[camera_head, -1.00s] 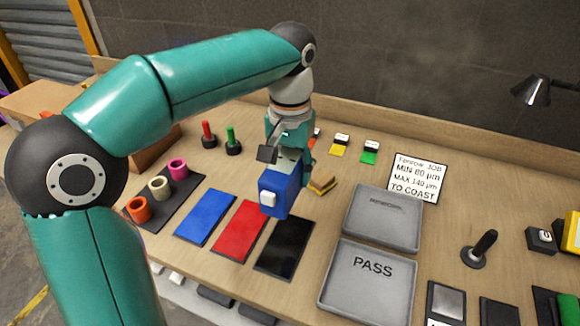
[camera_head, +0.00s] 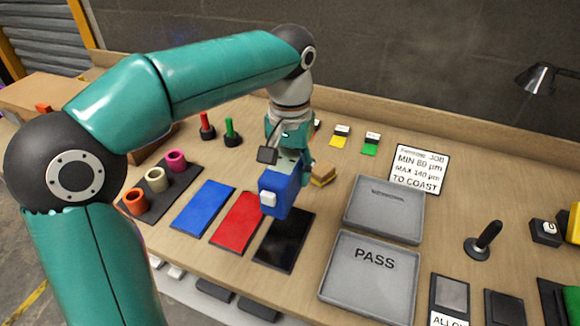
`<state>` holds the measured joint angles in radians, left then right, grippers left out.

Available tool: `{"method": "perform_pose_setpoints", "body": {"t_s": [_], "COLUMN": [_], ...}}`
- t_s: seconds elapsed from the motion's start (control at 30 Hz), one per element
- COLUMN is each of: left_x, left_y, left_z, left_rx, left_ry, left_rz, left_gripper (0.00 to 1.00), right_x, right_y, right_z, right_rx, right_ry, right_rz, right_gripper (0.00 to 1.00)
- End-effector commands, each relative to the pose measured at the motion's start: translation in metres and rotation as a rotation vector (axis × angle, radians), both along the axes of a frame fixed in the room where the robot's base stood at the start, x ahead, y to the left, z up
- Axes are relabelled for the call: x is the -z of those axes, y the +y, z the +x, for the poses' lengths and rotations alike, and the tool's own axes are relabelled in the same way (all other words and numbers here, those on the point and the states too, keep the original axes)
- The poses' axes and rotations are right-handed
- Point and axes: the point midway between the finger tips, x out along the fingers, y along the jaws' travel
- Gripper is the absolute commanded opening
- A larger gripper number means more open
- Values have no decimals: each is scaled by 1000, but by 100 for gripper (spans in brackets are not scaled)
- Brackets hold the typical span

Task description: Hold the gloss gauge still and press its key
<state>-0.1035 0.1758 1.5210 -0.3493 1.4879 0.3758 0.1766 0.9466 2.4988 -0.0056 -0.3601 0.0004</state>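The gloss gauge (camera_head: 288,183) appears to be the blue box with a white key (camera_head: 268,199) on its near face. It is in the grip of my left gripper (camera_head: 287,160), which reaches down from above. One dark finger shows at the upper left of the gauge; the far finger is hidden behind it. The gauge is in front of the red panel (camera_head: 238,222) and the black panel (camera_head: 284,241) and seems to be above the bench; its exact height is hard to tell. My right gripper is not in view.
The blue panel (camera_head: 203,208) lies left of the red one. The PASS tray (camera_head: 368,298) and another grey tray (camera_head: 384,235) are at right. Coloured rings stand on a dark mat (camera_head: 186,187). A black-handled tool (camera_head: 484,241) stands further right, with bare bench around it.

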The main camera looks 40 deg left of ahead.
Motion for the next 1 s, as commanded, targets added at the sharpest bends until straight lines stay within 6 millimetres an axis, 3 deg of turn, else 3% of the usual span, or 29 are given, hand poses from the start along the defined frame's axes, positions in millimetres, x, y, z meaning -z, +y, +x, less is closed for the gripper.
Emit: {"method": "perform_pose_setpoints", "body": {"t_s": [1.0], "left_x": [31], "left_y": [0], "left_z": [0], "left_rx": [-1], "left_ry": [-1], "left_rz": [0], "left_gripper": [4], "right_x": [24], "right_y": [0], "right_z": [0], "right_rx": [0], "right_ry": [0], "right_rz": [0], "right_gripper": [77]}}
